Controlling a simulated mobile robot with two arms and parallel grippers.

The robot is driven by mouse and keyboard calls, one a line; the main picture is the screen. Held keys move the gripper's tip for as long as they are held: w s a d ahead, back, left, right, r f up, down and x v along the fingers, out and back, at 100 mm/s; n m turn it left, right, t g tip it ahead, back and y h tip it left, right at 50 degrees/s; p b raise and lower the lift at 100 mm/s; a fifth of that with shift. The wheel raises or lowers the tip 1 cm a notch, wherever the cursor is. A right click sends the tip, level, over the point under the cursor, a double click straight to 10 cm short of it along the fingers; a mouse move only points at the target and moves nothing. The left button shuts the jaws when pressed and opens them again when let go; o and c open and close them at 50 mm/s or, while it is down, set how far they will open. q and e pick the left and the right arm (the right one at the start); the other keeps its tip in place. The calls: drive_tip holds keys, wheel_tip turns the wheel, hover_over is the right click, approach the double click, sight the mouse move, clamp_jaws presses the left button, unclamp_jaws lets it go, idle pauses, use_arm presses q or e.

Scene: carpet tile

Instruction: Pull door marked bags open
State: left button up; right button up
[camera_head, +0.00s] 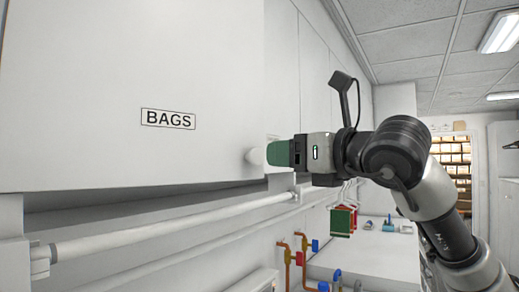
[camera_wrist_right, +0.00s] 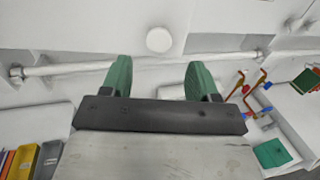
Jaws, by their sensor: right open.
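The white cabinet door (camera_head: 100,80) with the BAGS label (camera_head: 168,119) fills the left of the head view and looks closed. A round white knob (camera_head: 254,157) sits near its lower right. My right gripper (camera_head: 268,154) has green fingers and is right beside the knob in the head view. In the right wrist view the knob (camera_wrist_right: 159,40) lies beyond the two fingertips, centred between them. There my right gripper (camera_wrist_right: 160,75) is open and nothing is between its fingers. My left gripper is in neither view.
A white pipe (camera_head: 160,236) runs below the cabinet. Copper pipes with red and blue valves (camera_head: 300,258) are lower down. Coloured items (camera_head: 343,221) hang behind them. A white counter (camera_head: 370,258) stands at the right, with a doorway and shelves (camera_head: 455,160) beyond.

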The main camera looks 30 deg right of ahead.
sight(259, 156)
drive_tip(key=p+x, duration=0.2)
drive_tip(key=x, duration=0.4)
drive_tip(key=shift+w+r+p, duration=0.1)
drive_tip(key=shift+w+p, duration=0.05)
drive_tip(key=shift+p, duration=0.2)
drive_tip(key=shift+w+a, duration=0.25)
drive_tip(key=shift+w, duration=0.4)
drive_tip(key=shift+c, duration=0.3)
clamp_jaws()
drive_tip(key=shift+s, duration=0.1)
